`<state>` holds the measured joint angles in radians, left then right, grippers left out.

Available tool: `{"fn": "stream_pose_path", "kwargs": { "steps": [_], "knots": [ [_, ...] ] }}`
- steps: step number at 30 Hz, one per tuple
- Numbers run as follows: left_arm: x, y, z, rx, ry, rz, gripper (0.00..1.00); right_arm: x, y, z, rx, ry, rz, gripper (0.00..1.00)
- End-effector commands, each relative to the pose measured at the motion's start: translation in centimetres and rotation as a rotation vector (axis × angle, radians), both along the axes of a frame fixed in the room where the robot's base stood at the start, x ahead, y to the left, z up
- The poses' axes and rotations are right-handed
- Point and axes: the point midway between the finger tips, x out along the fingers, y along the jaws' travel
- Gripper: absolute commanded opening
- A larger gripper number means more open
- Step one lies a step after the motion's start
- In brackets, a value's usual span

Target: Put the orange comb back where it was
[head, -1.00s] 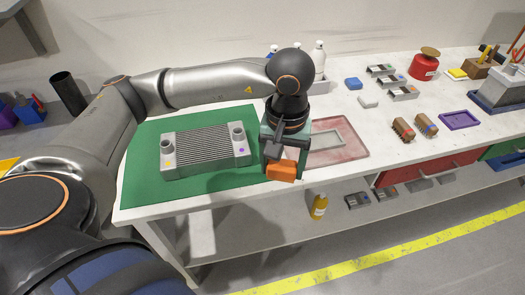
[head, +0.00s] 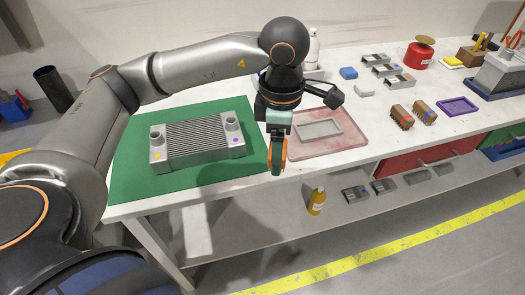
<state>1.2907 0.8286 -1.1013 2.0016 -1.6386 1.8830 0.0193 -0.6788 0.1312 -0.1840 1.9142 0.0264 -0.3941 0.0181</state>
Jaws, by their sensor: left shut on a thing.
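My left gripper (head: 278,168) points down near the front edge of the white workbench, between the green mat and the pink tray. It is shut on the orange comb (head: 284,153), which shows as a narrow orange strip beside the dark fingers. Most of the comb is hidden by the gripper. The grey finned block (head: 195,139) with two round ports lies on the green mat (head: 133,183), left of the gripper. The pink tray (head: 350,142) with a grey rectangular frame (head: 319,128) lies just right of the gripper. My right gripper is not in view.
Brown blocks (head: 402,117), a purple tray (head: 458,107), a red scale (head: 419,54) and small grey parts (head: 386,70) occupy the bench's right side. White bottles (head: 314,46) stand behind my arm. A yellow bottle (head: 316,201) stands on the lower shelf.

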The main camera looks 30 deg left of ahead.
Motion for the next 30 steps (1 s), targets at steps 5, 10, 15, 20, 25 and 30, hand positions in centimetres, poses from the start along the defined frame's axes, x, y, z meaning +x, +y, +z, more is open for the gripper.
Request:
{"fn": "stream_pose_path", "kwargs": {
  "steps": [5, 10, 15, 20, 25, 30],
  "knots": [
    [2.7, 3.1, -1.7, 0.004, 0.004, 0.011, 0.22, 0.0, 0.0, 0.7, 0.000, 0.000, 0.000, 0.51],
    [5.6, 6.2, -3.5, 0.002, 0.004, 0.008, 0.22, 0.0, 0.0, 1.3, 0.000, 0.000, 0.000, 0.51],
    [7.4, 7.9, -7.0, 0.002, 0.004, 0.002, 0.22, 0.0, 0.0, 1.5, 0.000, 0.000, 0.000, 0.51],
    [8.4, 8.9, -8.6, 0.002, 0.002, 0.000, 0.22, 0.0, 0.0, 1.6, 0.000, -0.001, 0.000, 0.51],
    [8.9, 9.6, -9.9, 0.003, 0.004, 0.000, 0.22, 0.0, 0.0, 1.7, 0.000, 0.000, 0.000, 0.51],
    [8.9, 9.5, -12.1, 0.002, 0.003, -0.002, 0.22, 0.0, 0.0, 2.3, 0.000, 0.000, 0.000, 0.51]
  ]
}}
